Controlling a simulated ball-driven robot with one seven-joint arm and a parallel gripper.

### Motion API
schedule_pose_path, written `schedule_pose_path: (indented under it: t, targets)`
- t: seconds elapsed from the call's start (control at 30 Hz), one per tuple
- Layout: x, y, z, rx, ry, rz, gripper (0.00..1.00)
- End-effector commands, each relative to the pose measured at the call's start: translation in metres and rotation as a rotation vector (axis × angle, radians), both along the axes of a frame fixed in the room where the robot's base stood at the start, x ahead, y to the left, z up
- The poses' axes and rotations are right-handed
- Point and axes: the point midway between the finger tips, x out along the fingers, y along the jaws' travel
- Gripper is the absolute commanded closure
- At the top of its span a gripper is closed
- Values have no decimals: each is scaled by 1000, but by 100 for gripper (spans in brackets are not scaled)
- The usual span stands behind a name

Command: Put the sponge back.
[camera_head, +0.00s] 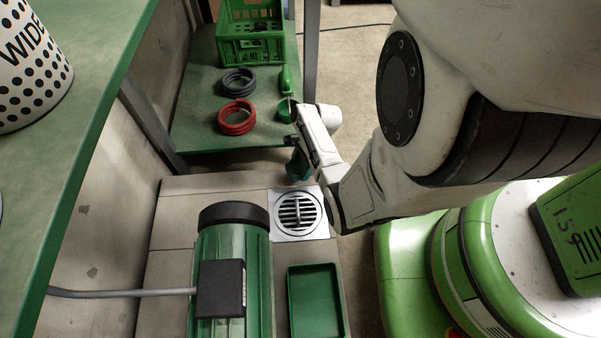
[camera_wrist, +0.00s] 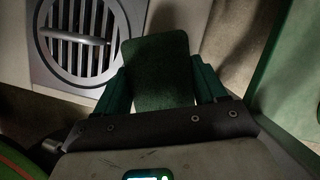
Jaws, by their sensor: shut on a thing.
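My gripper (camera_wrist: 160,78) is shut on a dark green, flat, rounded-corner block, which I take to be the sponge (camera_wrist: 156,55). One finger is on each side of it, and its far end sticks out beyond the fingertips. In the head view my gripper (camera_head: 298,166) hangs low, just above and behind the floor drain, in front of the lower shelf; the sponge cannot be told apart from the fingers there. A shallow green tray (camera_head: 317,303) lies on the floor in front of the drain, and it is empty.
The floor drain (camera_head: 298,214) has a round grate. A green motor (camera_head: 232,270) stands left of the tray. A workbench (camera_head: 60,160) borders the left.

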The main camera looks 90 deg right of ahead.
Motion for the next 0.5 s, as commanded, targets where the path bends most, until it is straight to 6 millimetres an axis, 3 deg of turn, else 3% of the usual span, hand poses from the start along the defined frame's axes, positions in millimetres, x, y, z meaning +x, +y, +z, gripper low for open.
schedule_pose_path:
  t: [0.2,0.5]
  targets:
    - [1,-1,-34,1,1,-1,58]
    - [2,-1,-34,-1,1,1,58]
